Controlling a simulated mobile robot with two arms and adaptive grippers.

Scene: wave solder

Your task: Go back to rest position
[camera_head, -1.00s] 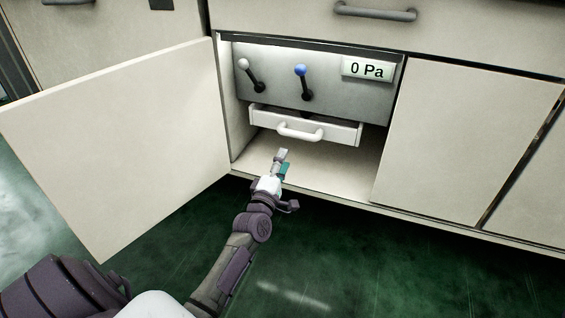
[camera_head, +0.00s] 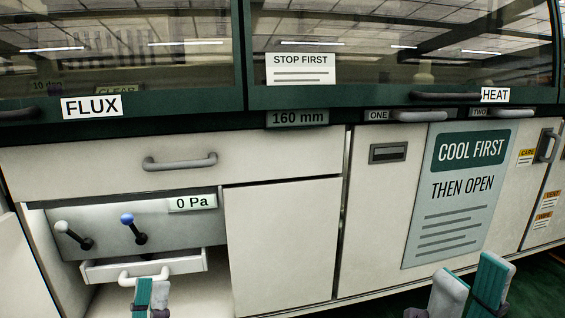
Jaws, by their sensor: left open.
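My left gripper (camera_head: 151,294) is at the bottom left of the head view. Its two fingertips, one teal and one grey, point up in front of the handle of a small white drawer (camera_head: 190,265). It is open, with nothing seen between the fingers; whether it touches the handle I cannot tell. My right gripper (camera_head: 468,287) is at the bottom right, in front of the lower cabinets. Its teal and grey fingers stand apart with nothing between them. Both wrists and arms are below the picture's edge.
The open compartment holds a grey panel (camera_head: 105,233) with a white-knobbed lever (camera_head: 72,235), a blue-knobbed lever (camera_head: 133,229) and a "0 Pa" display (camera_head: 192,203). The small drawer sticks out slightly. The open door (camera_head: 18,270) stands at far left. A "COOL FIRST" door (camera_head: 459,195) is at right.

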